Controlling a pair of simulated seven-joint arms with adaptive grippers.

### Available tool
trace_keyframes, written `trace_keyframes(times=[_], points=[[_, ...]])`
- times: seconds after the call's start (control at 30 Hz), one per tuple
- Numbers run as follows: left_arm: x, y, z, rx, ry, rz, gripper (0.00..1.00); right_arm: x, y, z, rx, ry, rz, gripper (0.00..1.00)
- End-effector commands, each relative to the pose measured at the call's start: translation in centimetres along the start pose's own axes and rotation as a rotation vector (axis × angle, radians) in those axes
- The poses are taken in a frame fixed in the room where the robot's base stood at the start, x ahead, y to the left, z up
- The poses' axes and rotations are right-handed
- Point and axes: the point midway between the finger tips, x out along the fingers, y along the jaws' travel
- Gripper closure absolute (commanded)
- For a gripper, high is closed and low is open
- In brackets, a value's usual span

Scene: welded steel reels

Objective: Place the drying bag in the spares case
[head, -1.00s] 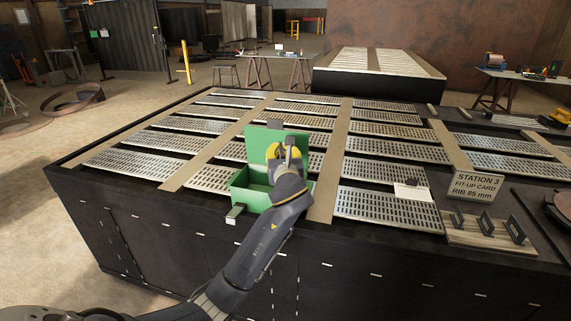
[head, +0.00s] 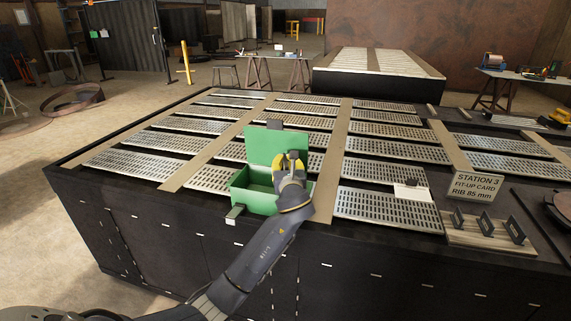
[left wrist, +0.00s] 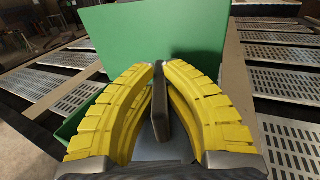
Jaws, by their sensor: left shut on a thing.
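The open green spares case (head: 240,190) stands near the front edge of the bench, its lid (head: 265,147) raised at the back. My left gripper (head: 291,160) is over the right part of the case, in front of the lid, and hides part of the inside. In the left wrist view its yellow fingers (left wrist: 158,75) are shut on a thin dark grey piece, which I take for the drying bag (left wrist: 160,105), seen nearly edge-on. The green lid (left wrist: 150,35) rises just beyond the fingertips. My right gripper is not in view.
Slotted metal plates (head: 385,208) and tan strips cover the bench. A small grey block (head: 235,212) sits at the case's front left, and a dark block (head: 274,124) stands behind the lid. A station sign (head: 477,188) and a wooden rack (head: 490,231) are at the right.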

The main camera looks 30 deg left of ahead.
Motion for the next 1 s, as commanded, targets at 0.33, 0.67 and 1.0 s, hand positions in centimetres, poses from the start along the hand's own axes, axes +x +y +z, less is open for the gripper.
trace_keyframes(times=[0.33,0.67,1.0], points=[[0.4,-0.1,-0.7,0.0,-0.002,0.0,1.0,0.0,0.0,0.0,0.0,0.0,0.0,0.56],[0.4,-0.1,-1.5,0.001,-0.002,0.001,1.0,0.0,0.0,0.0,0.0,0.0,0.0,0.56],[0.4,-0.1,-2.0,0.001,-0.001,0.001,0.86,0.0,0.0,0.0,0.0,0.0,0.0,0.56]])
